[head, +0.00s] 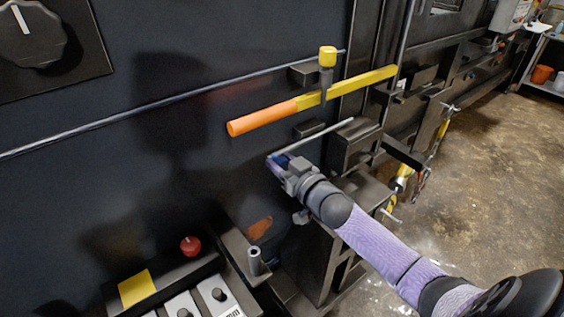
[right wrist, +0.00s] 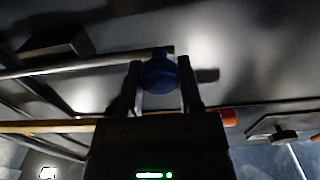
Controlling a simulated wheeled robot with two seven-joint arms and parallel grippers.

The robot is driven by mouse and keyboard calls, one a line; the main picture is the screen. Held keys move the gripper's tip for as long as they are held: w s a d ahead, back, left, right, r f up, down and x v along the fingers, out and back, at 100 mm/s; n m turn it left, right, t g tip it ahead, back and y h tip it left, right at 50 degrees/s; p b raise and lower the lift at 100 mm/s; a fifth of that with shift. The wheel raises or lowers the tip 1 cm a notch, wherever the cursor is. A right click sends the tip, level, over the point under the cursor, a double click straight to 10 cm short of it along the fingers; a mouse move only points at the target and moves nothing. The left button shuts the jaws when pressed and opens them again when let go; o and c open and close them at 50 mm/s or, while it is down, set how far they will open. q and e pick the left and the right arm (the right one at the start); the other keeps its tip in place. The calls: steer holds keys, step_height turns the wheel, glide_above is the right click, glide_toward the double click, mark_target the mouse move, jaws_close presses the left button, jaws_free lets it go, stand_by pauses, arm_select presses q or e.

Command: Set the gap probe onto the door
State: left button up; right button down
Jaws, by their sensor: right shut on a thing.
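A small dark blue rounded piece, which looks like the gap probe (right wrist: 158,73), sits between the fingers of my right gripper (right wrist: 160,88). In the head view my right gripper (head: 277,163) is shut on it, close to the dark door panel (head: 150,165). I cannot tell whether the probe touches the panel; the fingers hide much of it in the head view. A thin pale rod (head: 325,132) runs just above the gripper, and in the right wrist view the rod (right wrist: 80,66) ends right by the probe. My left gripper is not in view.
An orange and yellow lever bar (head: 310,101) with a yellow-capped post (head: 327,58) crosses above the gripper. Below left are a red button (head: 190,246), a yellow label (head: 135,287) and a bracket with a metal post (head: 254,261). Open floor (head: 490,170) lies to the right.

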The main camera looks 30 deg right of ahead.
mark_target(297, 146)
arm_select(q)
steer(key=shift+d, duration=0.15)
arm_select(e)
steer(key=shift+d, duration=0.1)
steer(key=d+b, duration=0.1)
steer(key=d, duration=0.5)
steer(key=shift+w, duration=0.2)
steer(key=shift+r, duration=0.1)
steer(key=c, duration=0.6)
jaws_free()
steer(key=shift+d, duration=0.1)
steer(key=o, duration=0.3)
steer(key=shift+d, duration=0.15)
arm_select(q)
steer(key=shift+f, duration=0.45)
